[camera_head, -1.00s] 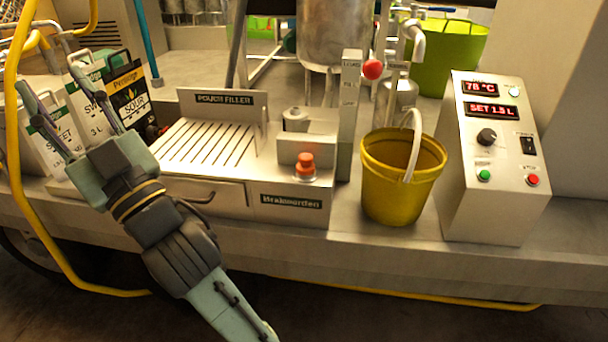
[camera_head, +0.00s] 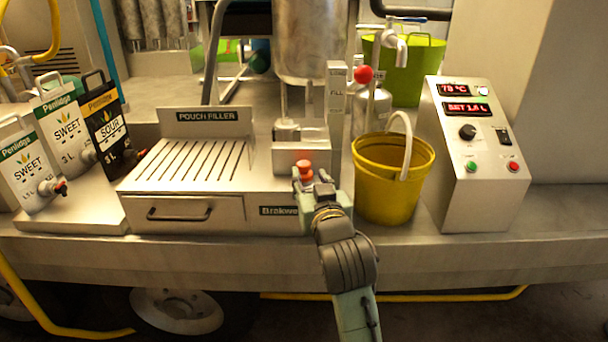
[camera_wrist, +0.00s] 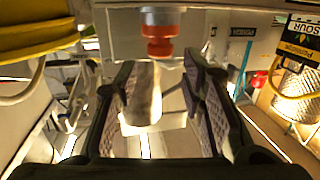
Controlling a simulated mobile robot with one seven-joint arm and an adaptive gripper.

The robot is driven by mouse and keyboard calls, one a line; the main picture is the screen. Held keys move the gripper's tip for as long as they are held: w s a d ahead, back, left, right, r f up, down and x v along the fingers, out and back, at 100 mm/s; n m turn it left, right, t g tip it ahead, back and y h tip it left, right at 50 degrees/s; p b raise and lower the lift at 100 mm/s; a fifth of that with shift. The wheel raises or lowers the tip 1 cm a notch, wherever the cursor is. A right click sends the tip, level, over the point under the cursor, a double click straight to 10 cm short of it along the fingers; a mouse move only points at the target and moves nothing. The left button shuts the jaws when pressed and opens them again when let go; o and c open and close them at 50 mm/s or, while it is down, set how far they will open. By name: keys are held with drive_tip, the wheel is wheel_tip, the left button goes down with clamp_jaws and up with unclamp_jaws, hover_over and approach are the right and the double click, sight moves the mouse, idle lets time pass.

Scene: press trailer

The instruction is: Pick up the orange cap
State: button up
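The orange cap (camera_head: 304,168) sits at the front right of the pouch filler, on a short fitting. In the wrist view it shows upside down as an orange-red cap (camera_wrist: 161,30) at the top centre. My gripper (camera_head: 312,178) is right in front of the cap, overlapping its lower edge in the head view. In the wrist view my gripper (camera_wrist: 157,78) is open, with a wide gap between the finger pads. The cap lines up with this gap, just beyond the fingertips. I see no contact. My gripper hides part of the nameplate below the cap.
A yellow bucket (camera_head: 383,197) stands close to the right of my gripper, with a control box (camera_head: 475,190) beyond it. A red-knobbed lever post (camera_head: 336,105) rises behind. Slatted pouch filler top (camera_head: 170,182) and juice pouches (camera_head: 65,128) are at left.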

sight(305, 166)
drive_tip(key=p+x, duration=0.1)
drive_tip(key=x, duration=0.6)
drive_tip(key=shift+w, duration=0.3)
clamp_jaws()
